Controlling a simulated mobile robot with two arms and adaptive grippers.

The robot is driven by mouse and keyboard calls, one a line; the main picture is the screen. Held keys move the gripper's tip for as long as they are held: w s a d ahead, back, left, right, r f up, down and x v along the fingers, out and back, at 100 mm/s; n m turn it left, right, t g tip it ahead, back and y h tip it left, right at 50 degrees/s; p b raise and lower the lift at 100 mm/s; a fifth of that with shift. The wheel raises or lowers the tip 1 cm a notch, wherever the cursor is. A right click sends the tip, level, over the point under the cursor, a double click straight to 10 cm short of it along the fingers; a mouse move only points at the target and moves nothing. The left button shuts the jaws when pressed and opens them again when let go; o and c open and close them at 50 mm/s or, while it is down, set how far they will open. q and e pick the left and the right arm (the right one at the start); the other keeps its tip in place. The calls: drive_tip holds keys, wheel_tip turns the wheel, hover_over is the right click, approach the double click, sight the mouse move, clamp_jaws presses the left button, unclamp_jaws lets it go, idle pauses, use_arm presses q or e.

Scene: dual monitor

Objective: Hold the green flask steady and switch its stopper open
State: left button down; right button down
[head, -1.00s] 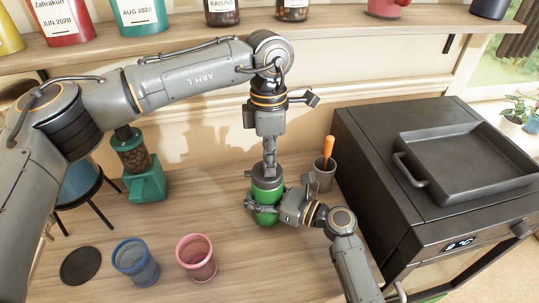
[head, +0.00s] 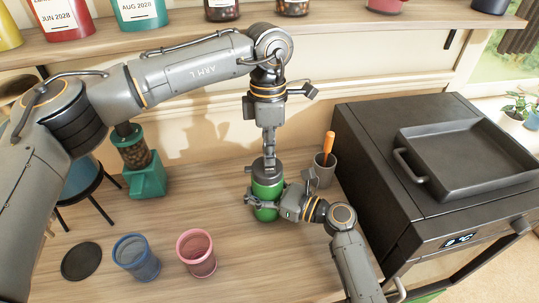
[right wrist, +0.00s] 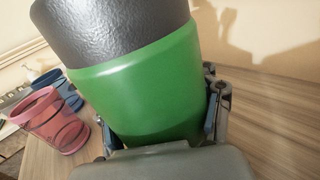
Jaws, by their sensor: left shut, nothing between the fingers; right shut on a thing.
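The green flask (head: 266,190) stands upright on the wooden counter in the head view, with a dark grey top (head: 264,169). In the right wrist view its green body (right wrist: 145,85) fills the middle, below the grey top (right wrist: 110,28). My right gripper (head: 266,203) is shut on the green body from the right, with a finger on each side. My left gripper (head: 269,152) points straight down from above, shut and empty, with its fingertips at the flask's top. I cannot tell whether they touch it. The stopper's details are too small to make out.
A grey cup (head: 325,170) with an orange-handled tool stands just behind right of the flask. A pink cup (head: 197,254), a blue cup (head: 136,258) and a black disc (head: 82,261) lie front left. A green grinder (head: 146,178) stands left; a dark oven (head: 400,190) is at right.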

sight(270, 170)
use_arm(q)
drive_tip(key=shift+r, duration=0.15)
wheel_tip(270, 170, up, 14)
drive_tip(key=s, duration=0.1)
drive_tip(key=shift+s, duration=0.4)
drive_tip(key=shift+d+f, duration=0.1)
drive_tip(key=shift+f, duration=0.1)
use_arm(e)
drive_tip(key=shift+c, duration=1)
unclamp_jaws()
drive_tip(key=shift+d, duration=0.1)
